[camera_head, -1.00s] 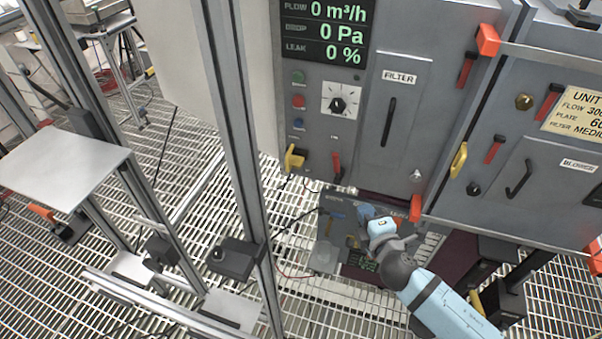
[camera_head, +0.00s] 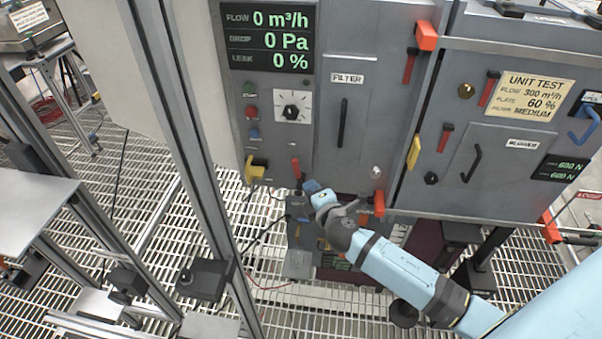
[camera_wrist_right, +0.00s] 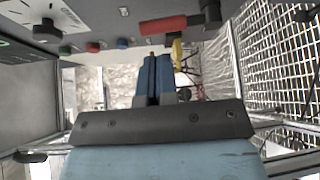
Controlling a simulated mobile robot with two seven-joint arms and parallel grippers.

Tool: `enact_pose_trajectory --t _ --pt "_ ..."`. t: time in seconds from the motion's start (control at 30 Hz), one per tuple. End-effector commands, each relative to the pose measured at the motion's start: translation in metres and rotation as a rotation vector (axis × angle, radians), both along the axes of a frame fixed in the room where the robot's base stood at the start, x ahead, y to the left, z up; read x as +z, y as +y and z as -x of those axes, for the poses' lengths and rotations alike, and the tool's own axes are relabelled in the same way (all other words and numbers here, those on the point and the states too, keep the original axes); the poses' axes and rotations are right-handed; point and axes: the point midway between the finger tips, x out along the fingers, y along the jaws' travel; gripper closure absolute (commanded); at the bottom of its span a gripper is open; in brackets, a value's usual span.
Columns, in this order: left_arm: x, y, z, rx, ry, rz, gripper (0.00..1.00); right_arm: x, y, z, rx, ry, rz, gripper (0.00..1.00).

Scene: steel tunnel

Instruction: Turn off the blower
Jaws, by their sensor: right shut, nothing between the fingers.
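The grey cabinet has a display (camera_head: 268,38) reading 0 m³/h, 0 Pa and 0 %. Below it are a green button (camera_head: 249,89), a red button (camera_head: 251,112), a blue button (camera_head: 254,134) and a black dial (camera_head: 292,112) on a white plate. The red button (camera_wrist_right: 93,47) and dial (camera_wrist_right: 45,31) also show in the right wrist view. The blower door (camera_head: 492,168) is at the right with a black handle. My right gripper (camera_head: 312,188) is shut and empty, low in front of the cabinet, just below a red lever (camera_head: 296,169). My left gripper is out of view.
A yellow handle (camera_head: 256,168) sticks out at the cabinet's lower left. The filter door (camera_head: 345,135) is right of the dial. A metal frame post (camera_head: 185,125) stands left of the cabinet. A small grey plate (camera_head: 30,210) is at the left. Grated floor lies below.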

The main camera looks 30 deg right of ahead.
Motion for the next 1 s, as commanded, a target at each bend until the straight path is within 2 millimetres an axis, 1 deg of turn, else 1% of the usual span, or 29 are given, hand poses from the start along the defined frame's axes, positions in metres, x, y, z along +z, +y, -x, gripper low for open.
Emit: enact_pose_trajectory --t 0.03,0.2,0.3,0.4,0.53,0.83,1.0 --pt "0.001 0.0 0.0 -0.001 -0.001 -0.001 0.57 0.001 -0.001 -0.012 0.0 -0.002 0.0 1.0" --pt "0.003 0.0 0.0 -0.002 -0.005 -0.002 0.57 -0.003 -0.003 -0.042 0.0 -0.001 0.0 1.0" --pt "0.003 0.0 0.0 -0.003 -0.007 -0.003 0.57 -0.005 -0.004 -0.053 0.0 0.0 0.0 1.0" --pt "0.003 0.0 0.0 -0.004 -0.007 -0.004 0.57 -0.006 -0.004 -0.061 0.001 0.0 -0.002 1.0" --pt "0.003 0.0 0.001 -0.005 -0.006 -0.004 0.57 -0.007 -0.004 -0.064 0.001 0.001 -0.002 1.0" --pt "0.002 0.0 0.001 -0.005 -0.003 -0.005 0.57 -0.007 -0.004 -0.064 0.001 0.001 -0.001 1.0" --pt "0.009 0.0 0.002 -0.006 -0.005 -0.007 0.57 -0.003 -0.003 -0.069 0.001 0.011 0.015 1.0"
